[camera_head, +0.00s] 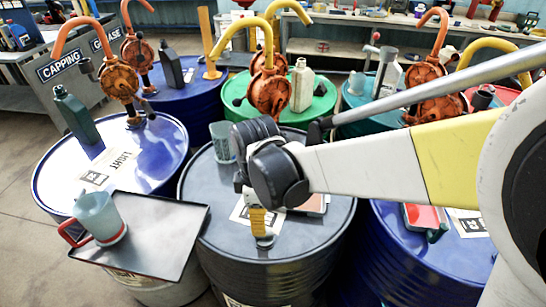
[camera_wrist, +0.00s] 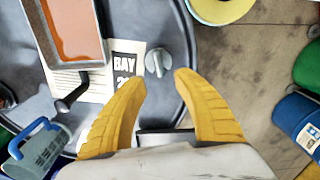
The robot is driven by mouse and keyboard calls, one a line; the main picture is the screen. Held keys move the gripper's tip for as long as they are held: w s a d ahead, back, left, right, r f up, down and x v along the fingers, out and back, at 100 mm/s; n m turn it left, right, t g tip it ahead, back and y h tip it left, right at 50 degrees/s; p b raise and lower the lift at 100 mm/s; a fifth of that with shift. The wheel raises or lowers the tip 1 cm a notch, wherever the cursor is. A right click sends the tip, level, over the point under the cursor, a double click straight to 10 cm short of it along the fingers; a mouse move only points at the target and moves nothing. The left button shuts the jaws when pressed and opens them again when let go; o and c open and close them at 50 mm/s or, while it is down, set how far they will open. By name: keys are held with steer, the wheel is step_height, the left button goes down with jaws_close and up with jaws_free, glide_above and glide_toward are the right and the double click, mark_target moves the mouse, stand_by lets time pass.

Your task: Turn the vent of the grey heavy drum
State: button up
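The grey drum (camera_head: 217,188) stands upright in the middle of the head view; its dark top also fills much of the wrist view (camera_wrist: 180,105). Its vent, a small grey round knob with a raised grip bar (camera_wrist: 157,62), sits near the drum's rim, right of a BAY label. My gripper (camera_wrist: 160,80) is open and empty, its yellow fingers apart. In the wrist view the vent appears just beyond and between the fingertips, with no visible contact. In the head view my gripper (camera_head: 258,222) points down over the drum's front; my wrist hides part of the top.
A blue drum labelled LIGHT (camera_head: 150,150) stands left, with a metal tray (camera_head: 165,250) and grey jug (camera_head: 100,214) in front. Another blue drum (camera_head: 400,260) stands right. On the grey drum lie a pan of reddish-brown liquid (camera_wrist: 75,28) and a paper label (camera_wrist: 92,88).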

step_height(320, 180, down, 7)
steer(key=shift+r+b, duration=0.15)
steer(key=shift+b, duration=0.9)
jaws_close()
